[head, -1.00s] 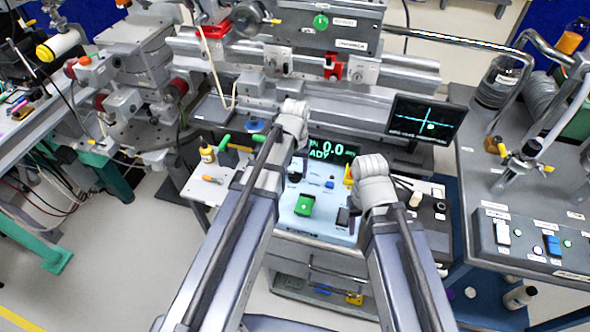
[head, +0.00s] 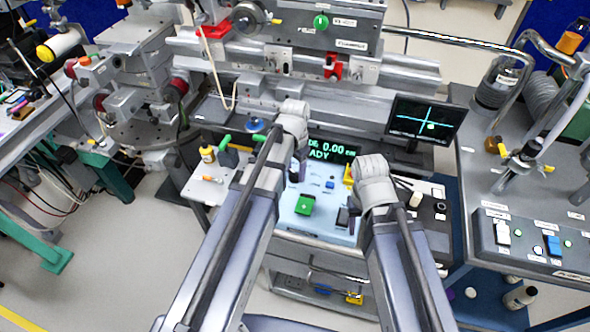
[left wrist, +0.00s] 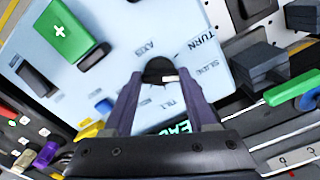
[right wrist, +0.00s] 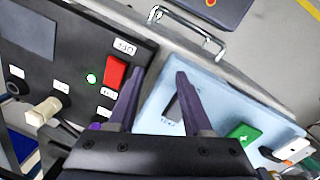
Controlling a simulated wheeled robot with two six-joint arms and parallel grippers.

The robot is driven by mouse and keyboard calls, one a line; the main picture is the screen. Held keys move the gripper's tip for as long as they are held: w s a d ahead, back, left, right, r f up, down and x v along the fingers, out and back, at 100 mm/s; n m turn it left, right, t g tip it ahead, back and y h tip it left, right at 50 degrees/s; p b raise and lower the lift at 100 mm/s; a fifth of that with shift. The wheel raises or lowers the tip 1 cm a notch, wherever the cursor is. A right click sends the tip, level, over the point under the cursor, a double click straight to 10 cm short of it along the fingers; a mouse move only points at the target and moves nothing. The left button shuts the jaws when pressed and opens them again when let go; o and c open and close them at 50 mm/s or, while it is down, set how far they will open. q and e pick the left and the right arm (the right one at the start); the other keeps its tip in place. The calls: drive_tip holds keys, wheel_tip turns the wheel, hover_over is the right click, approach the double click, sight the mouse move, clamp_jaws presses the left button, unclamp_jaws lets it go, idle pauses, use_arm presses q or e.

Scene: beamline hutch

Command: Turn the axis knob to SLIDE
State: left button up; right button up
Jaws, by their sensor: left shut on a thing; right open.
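The black axis knob (left wrist: 159,69) with a white pointer mark sits on a pale blue panel (left wrist: 110,30) marked AXIS, TURN, SLIDE and TILT. Its mark points right in the left wrist view, roughly at SLIDE. My left gripper (left wrist: 161,76) is shut on the knob, one finger on each side. In the head view my left gripper (head: 299,165) hides the knob. The display (head: 333,149) behind it is partly covered and shows "DE 0.00" and "ADY". My right gripper (right wrist: 158,80) is open and empty above the panel's edge, beside a dark rocker switch (right wrist: 174,107).
A green button (head: 304,204) and a small blue button (head: 329,184) are on the panel. A black control box with a red switch (right wrist: 115,71) stands beside my right gripper. Green-handled levers (head: 224,143) are left of my left gripper. A monitor (head: 427,119) stands behind.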

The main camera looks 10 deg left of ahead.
sight(295, 173)
idle(0.5)
use_arm(q)
drive_tip(key=o, duration=1.4)
drive_tip(key=shift+c, duration=0.2)
drive_tip(key=shift+r, duration=0.1)
use_arm(e)
drive_tip(key=shift+r, duration=0.15)
use_arm(q)
wheel_tip(295, 173, up, 8)
drive_tip(key=p, duration=0.8)
drive_tip(key=shift+f, duration=0.2)
use_arm(e)
wheel_tip(295, 173, up, 8)
drive_tip(key=shift+f, duration=0.25)
use_arm(q)
drive_tip(key=s+d+n, duration=0.1)
drive_tip(key=s+d, duration=0.3)
drive_tip(key=s, duration=0.3)
drive_tip(key=s+d+n+y, duration=0.1)
drive_tip(key=s+d, duration=0.4)
drive_tip(key=s, duration=0.2)
drive_tip(key=shift+s+d, duration=0.15)
drive_tip(key=shift+d, duration=0.15)
